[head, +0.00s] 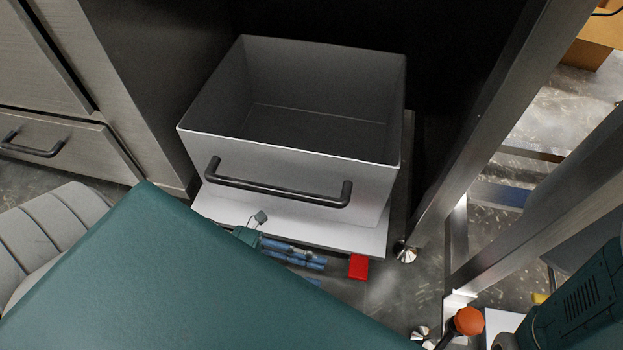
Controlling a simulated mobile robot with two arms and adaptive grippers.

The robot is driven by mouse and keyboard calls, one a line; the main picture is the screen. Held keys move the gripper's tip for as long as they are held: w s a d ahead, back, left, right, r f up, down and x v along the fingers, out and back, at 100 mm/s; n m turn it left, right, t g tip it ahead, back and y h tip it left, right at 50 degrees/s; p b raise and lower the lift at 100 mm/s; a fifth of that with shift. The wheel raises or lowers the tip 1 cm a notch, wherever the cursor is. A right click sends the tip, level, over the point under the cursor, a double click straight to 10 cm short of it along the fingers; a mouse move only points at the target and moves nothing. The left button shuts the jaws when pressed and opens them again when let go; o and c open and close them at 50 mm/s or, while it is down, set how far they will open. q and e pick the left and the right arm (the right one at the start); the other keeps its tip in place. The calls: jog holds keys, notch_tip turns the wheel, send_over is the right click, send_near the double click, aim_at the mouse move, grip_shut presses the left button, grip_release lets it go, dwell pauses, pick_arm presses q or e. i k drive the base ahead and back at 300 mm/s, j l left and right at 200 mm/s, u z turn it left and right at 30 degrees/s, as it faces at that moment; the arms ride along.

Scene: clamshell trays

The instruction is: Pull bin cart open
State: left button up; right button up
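The bin cart is a white, open-topped bin (290,155) on a white base board (335,232), in a dark bay under the counter. It looks empty. A dark bar handle (275,190) runs across its front face, with nothing on it. A small grey and teal part just below the handle seems to be my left gripper (258,222). It is apart from the handle and mostly hidden behind my large teal arm casing. Its fingers are too small and covered to read. My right gripper is not in view; only a teal part of mine shows at the lower right.
A metal cabinet with a drawer handle (33,146) stands left of the bay. Steel frame legs (490,125) stand close on the right. Blue cylinders (292,252) and a red block (358,267) show below the board. A cardboard box (590,45) is at the upper right.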

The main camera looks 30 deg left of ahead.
aim_at(306, 135)
jog(key=k+l, duration=0.7)
jog(key=k, duration=0.2)
